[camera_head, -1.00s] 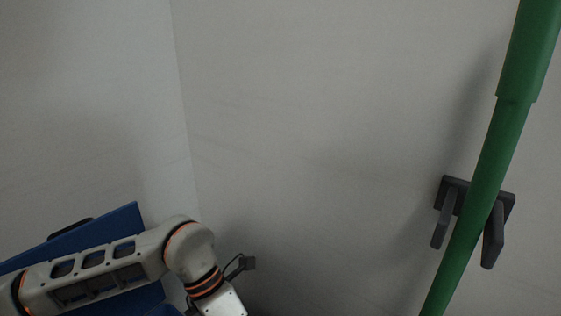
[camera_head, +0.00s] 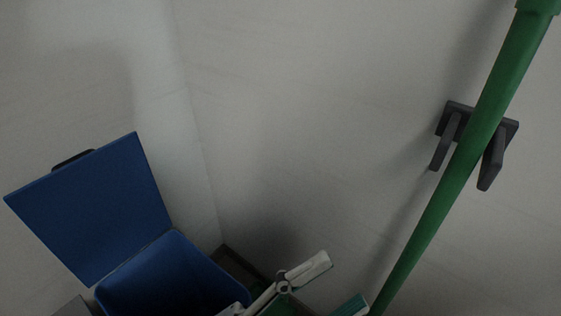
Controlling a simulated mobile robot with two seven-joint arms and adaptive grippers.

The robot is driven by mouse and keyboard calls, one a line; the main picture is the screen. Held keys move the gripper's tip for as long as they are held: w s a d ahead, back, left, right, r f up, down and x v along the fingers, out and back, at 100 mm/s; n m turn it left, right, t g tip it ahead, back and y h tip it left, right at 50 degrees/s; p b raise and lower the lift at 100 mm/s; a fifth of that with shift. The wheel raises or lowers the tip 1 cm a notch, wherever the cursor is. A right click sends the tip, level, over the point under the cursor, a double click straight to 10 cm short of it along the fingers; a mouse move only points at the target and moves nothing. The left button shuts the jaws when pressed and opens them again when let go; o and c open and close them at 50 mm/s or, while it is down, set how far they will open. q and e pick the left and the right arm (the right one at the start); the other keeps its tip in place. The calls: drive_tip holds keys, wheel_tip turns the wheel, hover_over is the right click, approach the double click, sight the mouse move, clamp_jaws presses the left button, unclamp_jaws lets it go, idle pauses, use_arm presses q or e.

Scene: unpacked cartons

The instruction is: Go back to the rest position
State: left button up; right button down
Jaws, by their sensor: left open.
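My left gripper (camera_head: 285,284) shows only in part, at the bottom edge of the head view right of centre. A pale jointed finger with a round pivot and a blocky white tip reaches up to the right, its jaws open. I see nothing held in it. The rest of the gripper and the left arm are below the picture. My right gripper and arm are not in view.
A blue bin (camera_head: 170,278) with its blue lid (camera_head: 95,205) raised stands at lower left. A green pole (camera_head: 440,205) slants down the right side, in front of a dark wall holder (camera_head: 478,140). A green and white object (camera_head: 350,306) lies at the bottom. The middle wall is bare.

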use_arm(q)
drive_tip(key=s+a+f+n+t+y, duration=0.1)
drive_tip(key=a+f+n+t+y, duration=0.4)
drive_tip(key=a+f+n+y, duration=1.25)
drive_tip(key=s+a+f+n+g, duration=0.3)
drive_tip(key=s+f+n, duration=0.1)
drive_tip(key=s+f, duration=0.2)
wheel_tip(320, 180, up, 6)
drive_tip(key=w+a+p, duration=0.1)
drive_tip(key=a+p, duration=0.1)
drive_tip(key=p, duration=1)
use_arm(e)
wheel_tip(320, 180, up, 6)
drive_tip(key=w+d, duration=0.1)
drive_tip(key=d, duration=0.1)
use_arm(q)
drive_tip(key=s+a+f+g+y+p, duration=0.1)
drive_tip(key=s+a+f+y+p, duration=0.1)
drive_tip(key=p, duration=0.5)
drive_tip(key=shift+s+a+f+m+p, duration=0.5)
drive_tip(key=shift+s+a, duration=0.35)
drive_tip(key=shift+s, duration=0.25)
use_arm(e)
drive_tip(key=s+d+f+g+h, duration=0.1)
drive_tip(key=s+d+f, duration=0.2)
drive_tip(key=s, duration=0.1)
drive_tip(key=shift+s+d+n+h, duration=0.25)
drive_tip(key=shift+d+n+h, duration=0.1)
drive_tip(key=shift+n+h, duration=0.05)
